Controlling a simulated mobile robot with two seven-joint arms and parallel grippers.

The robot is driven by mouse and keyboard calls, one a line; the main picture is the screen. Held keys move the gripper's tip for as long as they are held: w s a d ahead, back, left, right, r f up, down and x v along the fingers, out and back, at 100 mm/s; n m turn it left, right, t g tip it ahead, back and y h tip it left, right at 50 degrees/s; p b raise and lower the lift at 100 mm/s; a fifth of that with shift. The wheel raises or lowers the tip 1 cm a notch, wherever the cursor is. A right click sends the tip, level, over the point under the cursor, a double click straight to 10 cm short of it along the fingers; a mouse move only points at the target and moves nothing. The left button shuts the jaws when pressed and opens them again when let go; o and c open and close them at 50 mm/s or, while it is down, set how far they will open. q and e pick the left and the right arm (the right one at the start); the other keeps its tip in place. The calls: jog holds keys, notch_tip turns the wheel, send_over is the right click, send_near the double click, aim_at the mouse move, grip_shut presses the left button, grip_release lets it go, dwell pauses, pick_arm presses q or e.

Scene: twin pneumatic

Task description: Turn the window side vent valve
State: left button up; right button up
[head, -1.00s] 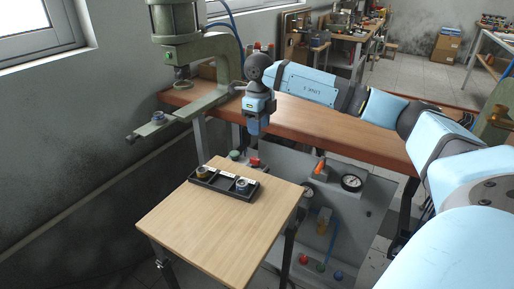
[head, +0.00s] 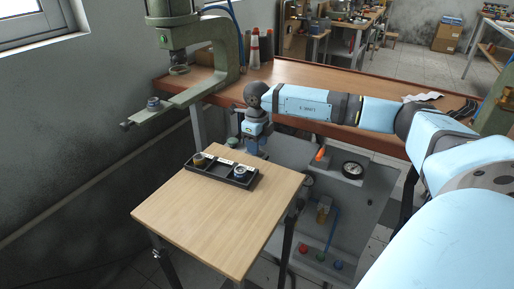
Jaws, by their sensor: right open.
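The blue-grey fingers of my right gripper (head: 257,150) point down, open, just behind the far edge of the small wooden table. They are over the left end of the grey pneumatic panel, where they hide the red-handled fitting on the window side; whether they touch it I cannot tell. A green knob (head: 232,142) shows just left of the fingers. An orange-handled valve (head: 320,154) stands farther right on the panel, beside a round gauge (head: 352,170). My left gripper is not in view.
The small table (head: 215,215) holds a black tray (head: 218,178) with two round metal parts. A green press (head: 190,75) stands at left on the brown workbench (head: 330,125). My right arm spans the bench. The table's front half is clear.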

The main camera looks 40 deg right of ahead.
jog(key=shift+f, duration=0.5)
grip_shut()
